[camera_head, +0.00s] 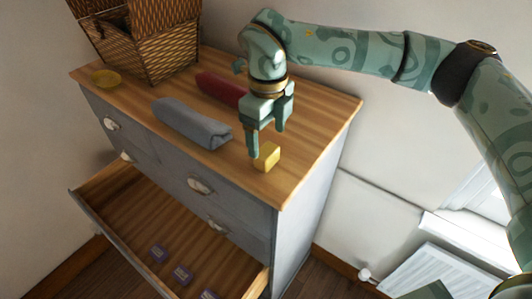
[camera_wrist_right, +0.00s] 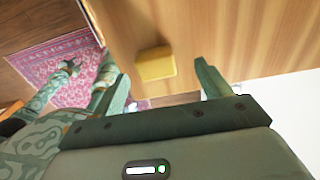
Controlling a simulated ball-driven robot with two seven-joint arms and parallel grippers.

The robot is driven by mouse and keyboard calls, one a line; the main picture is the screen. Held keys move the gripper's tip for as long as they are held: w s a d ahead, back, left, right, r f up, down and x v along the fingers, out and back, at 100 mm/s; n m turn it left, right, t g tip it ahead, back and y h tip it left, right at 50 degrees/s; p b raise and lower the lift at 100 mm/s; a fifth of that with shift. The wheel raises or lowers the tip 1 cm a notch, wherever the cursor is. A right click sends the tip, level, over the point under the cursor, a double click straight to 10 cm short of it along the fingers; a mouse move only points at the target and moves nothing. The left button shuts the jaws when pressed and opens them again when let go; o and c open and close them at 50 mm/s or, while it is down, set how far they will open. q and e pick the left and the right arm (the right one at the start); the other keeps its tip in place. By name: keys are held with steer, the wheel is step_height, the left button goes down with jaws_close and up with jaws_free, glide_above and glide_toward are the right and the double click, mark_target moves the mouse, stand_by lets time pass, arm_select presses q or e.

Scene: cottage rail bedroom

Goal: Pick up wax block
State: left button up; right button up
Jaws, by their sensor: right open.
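The wax block (camera_head: 266,157) is a small yellow block on the wooden dresser top, near its front right corner. My right gripper (camera_head: 267,141) points down just above and beside it, with its fingers apart and empty. In the right wrist view the wax block (camera_wrist_right: 155,64) lies ahead of the open fingers of the right gripper (camera_wrist_right: 160,76), between them from side to side. I cannot tell if a finger touches it. What looks like my left gripper (camera_wrist_right: 69,68) shows small over the rug, its jaws unclear.
A grey rolled cloth (camera_head: 191,123) and a dark red roll (camera_head: 219,88) lie left of the block. A wicker basket (camera_head: 150,45) and a yellow dish (camera_head: 105,78) stand further left. An open drawer (camera_head: 125,206) with small purple boxes (camera_head: 182,273) juts out below.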

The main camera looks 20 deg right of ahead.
mark_target(267, 150)
step_height(267, 150, down, 3)
steer(key=shift+a+r+p, duration=0.15)
steer(key=shift+r+p, duration=0.05)
steer(key=shift+p, duration=0.4)
steer(key=shift+s+f, duration=0.65)
steer(key=shift+f, duration=0.25)
steer(key=shift+w+f, duration=0.2)
steer(key=shift+w, duration=0.15)
steer(key=shift+c, duration=0.3)
steer(key=c, duration=1)
arm_select(q)
steer(key=w+r, duration=0.1)
steer(key=w, duration=0.1)
steer(key=shift+w+d+r+t, duration=0.1)
steer(key=shift+w+r+t, duration=0.2)
steer(key=shift+w+r, duration=0.1)
arm_select(e)
steer(key=shift+c, duration=0.6)
steer(key=shift+r, duration=0.1)
